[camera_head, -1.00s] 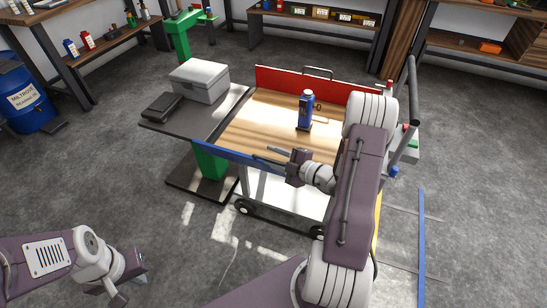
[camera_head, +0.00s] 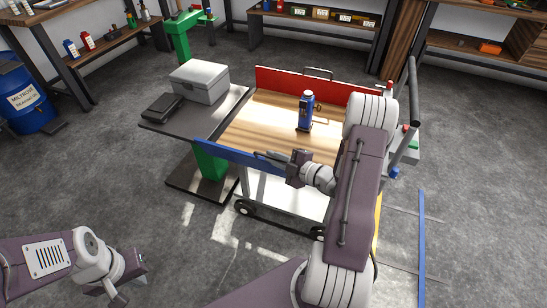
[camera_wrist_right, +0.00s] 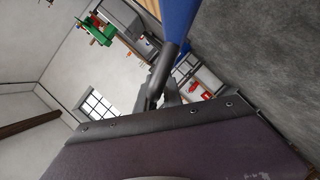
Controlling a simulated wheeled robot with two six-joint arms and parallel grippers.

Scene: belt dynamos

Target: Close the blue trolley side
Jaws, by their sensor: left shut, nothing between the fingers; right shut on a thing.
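The blue trolley side (camera_head: 232,161) is along the near edge of the trolley's wooden deck (camera_head: 260,116). Its face shows as a broad band, standing up at the deck edge; I cannot tell whether it is fully upright. My right gripper (camera_head: 268,156) is at this side and shut on its dark handle bar. In the right wrist view the gripper's fingers (camera_wrist_right: 158,88) close around the grey bar (camera_wrist_right: 171,58), beside the blue side (camera_wrist_right: 182,22). My right arm hides the panel's right part. My left gripper (camera_head: 132,274) is shut and empty, low at the left, away from the trolley.
A blue bottle-like object (camera_head: 305,112) stands on the deck. The red side (camera_head: 340,92) is up at the back. A dark table (camera_head: 180,125) with a grey case (camera_head: 199,80) adjoins the trolley's left. Floor in front is clear.

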